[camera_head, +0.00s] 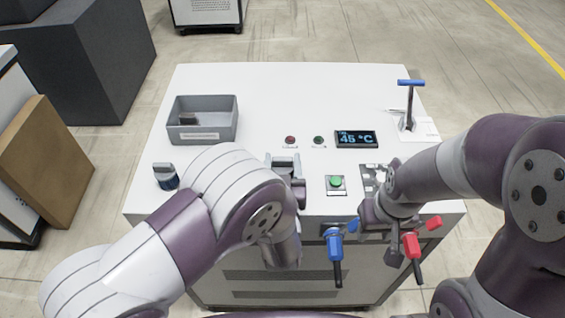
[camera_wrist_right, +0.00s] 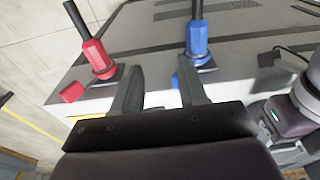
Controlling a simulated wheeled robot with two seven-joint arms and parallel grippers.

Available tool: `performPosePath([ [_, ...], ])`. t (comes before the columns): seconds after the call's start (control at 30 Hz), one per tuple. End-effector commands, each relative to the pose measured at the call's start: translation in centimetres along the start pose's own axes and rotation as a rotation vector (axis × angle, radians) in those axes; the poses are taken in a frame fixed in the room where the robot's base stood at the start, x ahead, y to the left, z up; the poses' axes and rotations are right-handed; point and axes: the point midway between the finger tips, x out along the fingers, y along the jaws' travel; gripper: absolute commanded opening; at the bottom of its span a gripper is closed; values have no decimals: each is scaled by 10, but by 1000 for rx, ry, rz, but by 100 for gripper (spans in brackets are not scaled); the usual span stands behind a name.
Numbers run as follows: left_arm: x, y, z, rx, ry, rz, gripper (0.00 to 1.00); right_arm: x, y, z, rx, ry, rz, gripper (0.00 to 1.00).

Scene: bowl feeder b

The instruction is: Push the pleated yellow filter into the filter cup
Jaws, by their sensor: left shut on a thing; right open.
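I see no yellow in the shape of a pleated filter, and I cannot pick out the filter cup. My left arm curves over the front middle of the table, and my left gripper (camera_head: 290,185) is mostly hidden beside a grey two-pronged part (camera_head: 284,161). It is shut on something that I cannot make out. My right gripper (camera_head: 393,247) is low at the table's front edge, between the blue handle (camera_head: 335,245) and the red handle (camera_head: 411,245). In the right wrist view its two fingers (camera_wrist_right: 159,68) are apart with nothing between them.
The white table (camera_head: 270,85) bears a grey tray (camera_head: 203,132) with a dark block, a dark round part with a grey top (camera_head: 165,177), a display (camera_head: 357,139), a green button (camera_head: 336,182) and a blue T-handle (camera_head: 410,84). The table's back middle is clear.

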Motion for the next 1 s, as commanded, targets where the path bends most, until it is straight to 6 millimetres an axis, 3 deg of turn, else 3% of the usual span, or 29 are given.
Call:
performPosePath([
  [1.0,-1,0,7,2,-7,1,25,4,0,0,0,0,0,43],
])
